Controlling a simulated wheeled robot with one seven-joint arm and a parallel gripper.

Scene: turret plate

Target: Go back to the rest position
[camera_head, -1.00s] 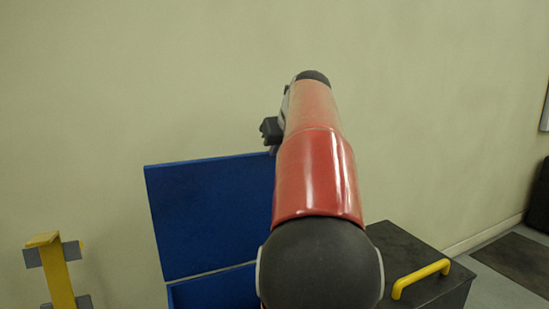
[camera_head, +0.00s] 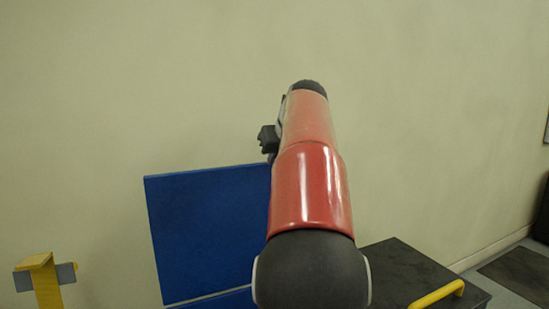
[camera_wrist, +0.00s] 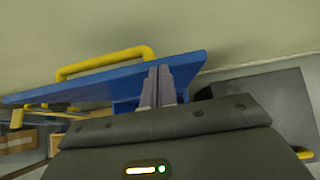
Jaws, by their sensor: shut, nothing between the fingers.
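My gripper (camera_wrist: 158,84) shows in the wrist view with its two grey fingers together and nothing between them. The fingers overlap the edge of a blue panel (camera_wrist: 195,66) in the picture; I cannot tell the gap between them. In the head view my red arm reaches up and away in the middle, and only a small dark part near its far end juts out to the left. The fingers cannot be made out there.
An upright blue panel (camera_head: 205,235), like an open lid, stands left of my arm above a blue edge. Its yellow handle (camera_wrist: 105,58) shows in the wrist view. A black box (camera_head: 405,270) with a yellow handle (camera_head: 437,294) is right. A yellow post (camera_head: 45,285) is left.

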